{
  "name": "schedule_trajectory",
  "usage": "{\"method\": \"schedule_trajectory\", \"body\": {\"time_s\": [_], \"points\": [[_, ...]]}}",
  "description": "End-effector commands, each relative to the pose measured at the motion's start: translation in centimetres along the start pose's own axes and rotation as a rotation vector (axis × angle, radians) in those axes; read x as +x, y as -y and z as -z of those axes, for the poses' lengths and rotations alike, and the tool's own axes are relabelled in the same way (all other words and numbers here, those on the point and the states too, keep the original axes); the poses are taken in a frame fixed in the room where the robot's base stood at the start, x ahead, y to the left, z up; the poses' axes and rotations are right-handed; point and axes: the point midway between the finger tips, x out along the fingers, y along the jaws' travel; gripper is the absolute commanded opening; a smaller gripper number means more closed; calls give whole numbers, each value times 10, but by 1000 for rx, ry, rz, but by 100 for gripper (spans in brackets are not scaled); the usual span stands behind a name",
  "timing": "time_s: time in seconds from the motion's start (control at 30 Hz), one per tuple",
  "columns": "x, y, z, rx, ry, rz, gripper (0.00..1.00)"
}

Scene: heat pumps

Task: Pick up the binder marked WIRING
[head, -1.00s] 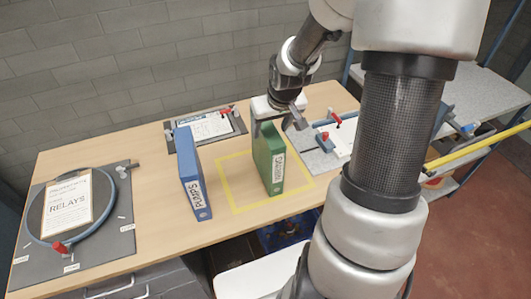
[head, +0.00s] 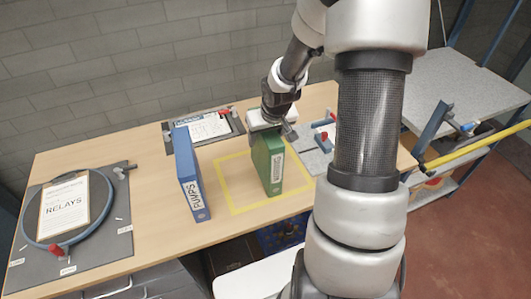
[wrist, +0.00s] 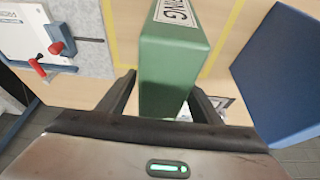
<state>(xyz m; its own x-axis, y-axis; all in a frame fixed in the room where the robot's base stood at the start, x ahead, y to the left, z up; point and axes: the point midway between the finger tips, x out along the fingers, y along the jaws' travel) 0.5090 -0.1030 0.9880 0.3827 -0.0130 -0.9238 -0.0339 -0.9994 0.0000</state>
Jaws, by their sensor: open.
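A green binder (head: 268,162) stands upright on the wooden table, inside a yellow taped square. Its white spine label is too small to read in the head view; in the wrist view the green binder (wrist: 172,70) shows a label ending in "NG". My gripper (head: 272,132) is at the binder's top rear edge. In the wrist view my gripper (wrist: 160,92) is open, with one finger on each side of the binder's near end. Whether the fingers touch it, I cannot tell.
A blue binder marked PUMPS (head: 190,172) stands to the left; a blue face (wrist: 280,75) is right in the wrist view. A board with a RELAYS sheet (head: 65,208) lies far left. A clipboard (head: 203,128) lies behind. A grey board with red-handled parts (head: 318,158) lies right.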

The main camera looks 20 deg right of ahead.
Motion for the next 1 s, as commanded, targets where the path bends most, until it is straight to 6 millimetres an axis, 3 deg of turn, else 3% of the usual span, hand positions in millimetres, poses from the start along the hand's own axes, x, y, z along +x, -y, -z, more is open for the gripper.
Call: {"method": "schedule_trajectory", "body": {"time_s": [0.63,0.9,1.0], "points": [[4,0,-2,0,0,0,58],[4,0,-2,0,0,0,12],[4,0,-2,0,0,0,0]]}}
